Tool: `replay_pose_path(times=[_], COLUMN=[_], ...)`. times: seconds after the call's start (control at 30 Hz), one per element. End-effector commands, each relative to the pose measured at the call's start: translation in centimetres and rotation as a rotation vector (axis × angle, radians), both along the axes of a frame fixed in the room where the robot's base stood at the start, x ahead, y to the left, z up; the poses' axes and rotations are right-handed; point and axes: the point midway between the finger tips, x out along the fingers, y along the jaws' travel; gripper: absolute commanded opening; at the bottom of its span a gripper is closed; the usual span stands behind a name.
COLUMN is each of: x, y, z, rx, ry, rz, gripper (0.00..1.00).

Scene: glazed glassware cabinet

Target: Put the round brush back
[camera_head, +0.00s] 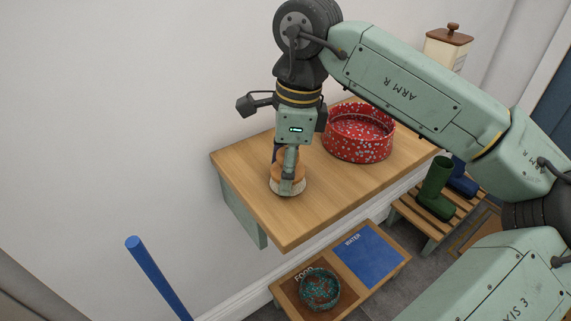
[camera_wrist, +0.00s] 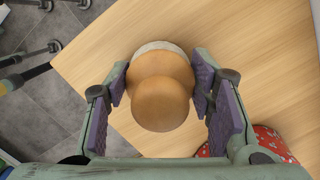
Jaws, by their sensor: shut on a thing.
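The round brush (camera_head: 290,185) has a tan wooden knob and body over a pale bristle ring. It is upright at the wooden shelf top (camera_head: 258,208), near its left part; I cannot tell whether its bristles touch the wood. My gripper (camera_head: 288,176) points down and is shut on the brush. In the wrist view the brush (camera_wrist: 162,95) sits between the two purple-padded fingers of my gripper (camera_wrist: 163,90), with its knob toward the camera.
A red speckled bowl (camera_head: 358,135) stands right of the brush on the shelf. Below are a feeding stand (camera_head: 333,258) with a teal bowl (camera_head: 320,288), a slatted bench (camera_head: 405,212) with green boots (camera_head: 436,185), and a blue pole (camera_head: 155,275). The shelf's front is clear.

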Motion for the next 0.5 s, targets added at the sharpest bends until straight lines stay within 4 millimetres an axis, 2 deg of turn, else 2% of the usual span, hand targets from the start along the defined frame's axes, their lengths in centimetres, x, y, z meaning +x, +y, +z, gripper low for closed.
replay_pose_path(times=[0.37, 0.4, 0.5], x=[-0.01, -0.01, -0.01], y=[0.01, 0.01, 0.0], z=[-0.74, -0.64, -0.58], rx=[0.001, 0.001, 0.001], ry=[-0.002, -0.002, -0.001], rz=[0.0, 0.0, 0.0], gripper=[0.27, 0.51, 0.57])
